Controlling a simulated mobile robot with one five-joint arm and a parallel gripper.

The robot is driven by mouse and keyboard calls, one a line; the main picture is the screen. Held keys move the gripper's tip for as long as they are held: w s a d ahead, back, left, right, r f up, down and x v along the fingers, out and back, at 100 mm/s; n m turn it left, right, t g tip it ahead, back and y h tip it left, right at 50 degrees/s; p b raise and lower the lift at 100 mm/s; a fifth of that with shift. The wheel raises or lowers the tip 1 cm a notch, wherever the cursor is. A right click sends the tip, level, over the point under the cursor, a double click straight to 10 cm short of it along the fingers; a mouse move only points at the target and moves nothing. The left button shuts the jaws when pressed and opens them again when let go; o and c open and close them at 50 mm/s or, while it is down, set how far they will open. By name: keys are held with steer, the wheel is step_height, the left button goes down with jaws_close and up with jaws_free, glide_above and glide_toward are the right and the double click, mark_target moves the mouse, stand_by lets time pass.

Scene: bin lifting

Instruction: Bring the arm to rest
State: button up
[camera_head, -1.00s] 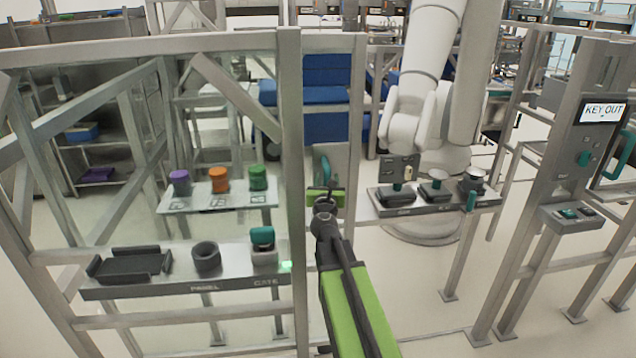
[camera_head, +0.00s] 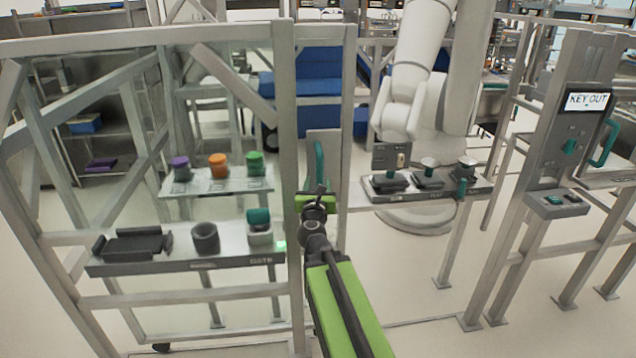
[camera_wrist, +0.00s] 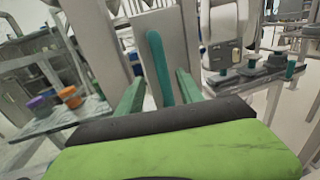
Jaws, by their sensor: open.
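My arm reaches forward from the bottom middle of the head view. My gripper (camera_head: 317,192) is at its far end, in front of a grey panel with a teal upright handle (camera_head: 319,162). In the wrist view my gripper (camera_wrist: 160,92) shows two green fingers spread apart, with the teal handle (camera_wrist: 159,66) seen beyond and between them. Nothing is held. Whether the fingers touch the handle cannot be told.
A metal frame post (camera_head: 287,180) stands just left of my gripper. A shelf (camera_head: 190,263) with a black tray and cups is at left. Another shelf (camera_head: 425,192) with several knobs and a white robot arm (camera_head: 415,80) are at right. A KEY OUT screen (camera_head: 587,102) is far right.

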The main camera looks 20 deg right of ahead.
steer(key=shift+s, duration=0.1)
steer(key=w+a+f+n+g+y, duration=0.1)
steer(key=a+f+n+y, duration=0.35)
steer(key=a+n, duration=0.75)
steer(key=w+a+f+n+y, duration=0.1)
steer(key=a+n+y, duration=0.75)
steer(key=a, duration=0.45)
steer(key=s+a+f+n+g, duration=0.3)
steer(key=s+f+n+g, duration=0.45)
steer(key=f+n, duration=0.35)
steer(key=s+d+f+n+g+h, duration=0.2)
steer(key=s+d+f+n+g, duration=0.1)
steer(key=s+n, duration=0.2)
steer(key=s+d+f+n+g+h, duration=0.2)
steer(key=s+d+f+n+g, duration=0.1)
steer(key=s, duration=0.7)
steer(key=shift+d+f+n+g+h, duration=0.35)
steer(key=shift+d+n+g, duration=0.35)
steer(key=shift+n, duration=0.35)
